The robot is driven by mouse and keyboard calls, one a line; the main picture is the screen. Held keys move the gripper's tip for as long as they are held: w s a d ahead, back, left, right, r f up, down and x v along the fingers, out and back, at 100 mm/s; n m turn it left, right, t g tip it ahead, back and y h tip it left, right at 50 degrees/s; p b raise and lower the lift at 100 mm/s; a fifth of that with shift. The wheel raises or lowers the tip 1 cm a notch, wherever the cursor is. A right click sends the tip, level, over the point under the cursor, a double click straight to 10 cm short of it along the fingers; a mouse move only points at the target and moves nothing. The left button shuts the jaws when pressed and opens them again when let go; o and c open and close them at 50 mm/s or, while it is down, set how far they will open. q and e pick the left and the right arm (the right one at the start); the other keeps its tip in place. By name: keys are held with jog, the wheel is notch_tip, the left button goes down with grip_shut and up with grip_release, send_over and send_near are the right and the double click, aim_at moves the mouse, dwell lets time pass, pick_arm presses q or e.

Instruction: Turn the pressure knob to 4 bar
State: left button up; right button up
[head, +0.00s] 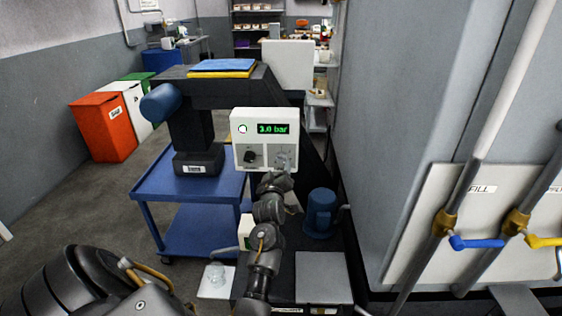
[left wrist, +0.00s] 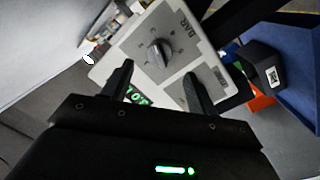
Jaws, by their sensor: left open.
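The white control box (head: 240,128) stands upright with a green display (head: 272,128) reading 3.0 bar. The display is partly hidden behind a finger there. My right gripper is not in view.
A blue cart (head: 190,184) stands to the left and a blue mug-like container (head: 320,213) to the right. A large grey cabinet with pipes and a blue valve handle (head: 475,243) fills the right side.

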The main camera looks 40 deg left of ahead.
aim_at(280, 161)
pick_arm(q)
jog(key=x, duration=0.5)
jog(key=shift+w+a, duration=0.1)
jog(key=shift+a, duration=0.1)
jog(key=shift+w+a, duration=0.2)
jog(key=shift+w, duration=0.25)
jog(key=c, duration=1)
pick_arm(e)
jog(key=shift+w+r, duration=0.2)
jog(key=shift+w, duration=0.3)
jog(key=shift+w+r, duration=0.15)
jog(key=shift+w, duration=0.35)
pick_arm(q)
jog(key=shift+p, duration=0.3)
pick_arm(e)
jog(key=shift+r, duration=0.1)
